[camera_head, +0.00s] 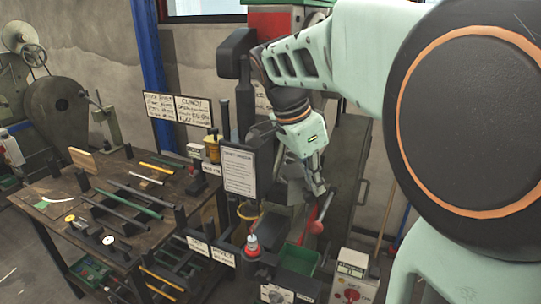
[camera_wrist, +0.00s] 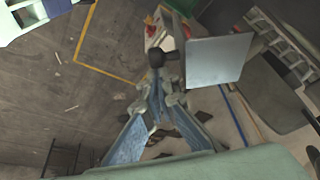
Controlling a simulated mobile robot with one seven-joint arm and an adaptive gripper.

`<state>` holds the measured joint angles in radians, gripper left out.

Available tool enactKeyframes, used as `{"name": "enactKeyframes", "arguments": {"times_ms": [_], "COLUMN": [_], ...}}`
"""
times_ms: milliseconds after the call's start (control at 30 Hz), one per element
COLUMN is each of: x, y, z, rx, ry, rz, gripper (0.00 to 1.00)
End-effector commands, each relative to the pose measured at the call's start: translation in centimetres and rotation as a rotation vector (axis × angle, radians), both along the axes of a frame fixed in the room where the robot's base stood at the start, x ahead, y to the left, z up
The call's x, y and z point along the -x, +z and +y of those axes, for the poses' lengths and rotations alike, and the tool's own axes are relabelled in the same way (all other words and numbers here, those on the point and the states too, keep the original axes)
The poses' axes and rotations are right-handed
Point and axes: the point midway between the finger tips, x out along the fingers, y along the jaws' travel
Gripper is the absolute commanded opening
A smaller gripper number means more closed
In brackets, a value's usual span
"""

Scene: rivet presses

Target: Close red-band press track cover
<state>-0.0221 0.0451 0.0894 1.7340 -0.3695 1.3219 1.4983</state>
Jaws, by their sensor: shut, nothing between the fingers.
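A press with a red top (camera_head: 268,22) stands behind my arm in the head view, its front mostly hidden by the arm. A red lever (camera_head: 316,222) sticks out below my gripper. My gripper (camera_head: 319,188) points down in front of the press; it is shut and empty. In the wrist view my gripper (camera_wrist: 159,90) has its fingers together, close to a black knob (camera_wrist: 157,58) joined to a flat grey plate (camera_wrist: 218,61). I cannot tell whether they touch, or whether this plate is the track cover.
A workbench (camera_head: 60,218) with rods and tools stands at left. A white sign (camera_head: 239,171), a red-collared post (camera_head: 252,246) and a green tray (camera_head: 299,259) are near the press. A control box (camera_head: 352,277) stands at front right. A blue column (camera_head: 147,75) rises behind.

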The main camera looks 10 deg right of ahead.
Motion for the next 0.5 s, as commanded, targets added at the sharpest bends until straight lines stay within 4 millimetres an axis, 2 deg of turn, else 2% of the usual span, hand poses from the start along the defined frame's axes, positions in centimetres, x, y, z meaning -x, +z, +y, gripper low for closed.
{"name": "enactKeyframes", "arguments": {"times_ms": [500], "x": [-0.9], "y": [0.2], "z": [4.1], "rx": [0.001], "ry": [-0.437], "rz": [0.002], "gripper": [0.00]}}
